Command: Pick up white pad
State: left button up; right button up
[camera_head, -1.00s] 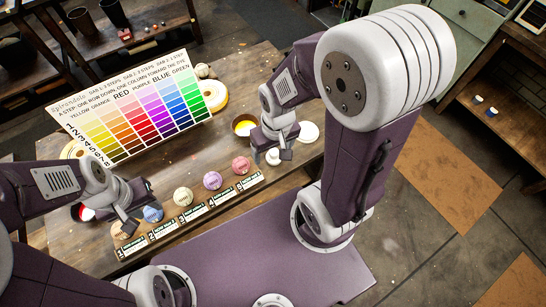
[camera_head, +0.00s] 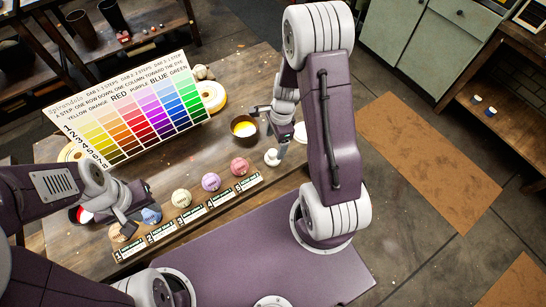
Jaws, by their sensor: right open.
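A flat white round pad (camera_head: 301,132) lies on the table's right part, partly hidden behind my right arm. A small white rounded thing (camera_head: 271,158) sits just below my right gripper (camera_head: 272,136); whether they touch is unclear. My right gripper is open and points down beside a dark bowl with yellow contents (camera_head: 244,128). My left gripper (camera_head: 112,218) hangs over the table's left end, near a blue ball (camera_head: 151,215) and a tan ball (camera_head: 123,231). Its fingers overlap in view, so its opening is unclear. A red-and-white thing (camera_head: 81,214) shows beside it.
A color chart board (camera_head: 130,108) stands at the back of the wooden table (camera_head: 215,150). Pale yellow (camera_head: 181,198), purple (camera_head: 211,181) and pink (camera_head: 240,166) balls stand behind a row of labels (camera_head: 190,216). A cream roll (camera_head: 212,96) lies behind the bowl.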

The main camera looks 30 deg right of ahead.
aim_at(273, 153)
jog(key=f, duration=0.3)
jog(key=shift+a+f+b, duration=0.3)
jog(key=shift+a, duration=0.05)
jog(key=shift+w+f, duration=0.1)
jog(key=f+b, duration=0.1)
jog(key=f, duration=0.4)
jog(key=shift+s+a+b, duration=0.2)
jog(key=shift+b, duration=0.15)
jog(key=shift+w, duration=0.1)
jog(key=c, duration=1.6)
jog(key=shift+r, duration=0.4)
notch_tip(273, 153, up, 4)
jog(key=shift+d+f+p, duration=0.1)
jog(key=shift+d+p, duration=0.05)
jog(key=shift+p, duration=0.7)
jog(key=s+d+r, duration=0.5)
jog(key=s+r, duration=0.1)
jog(key=s, duration=0.4)
jog(key=shift+s+r, duration=0.2)
jog(key=o, duration=0.9)
jog(key=c, duration=0.6)
jog(key=shift+w, duration=0.1)
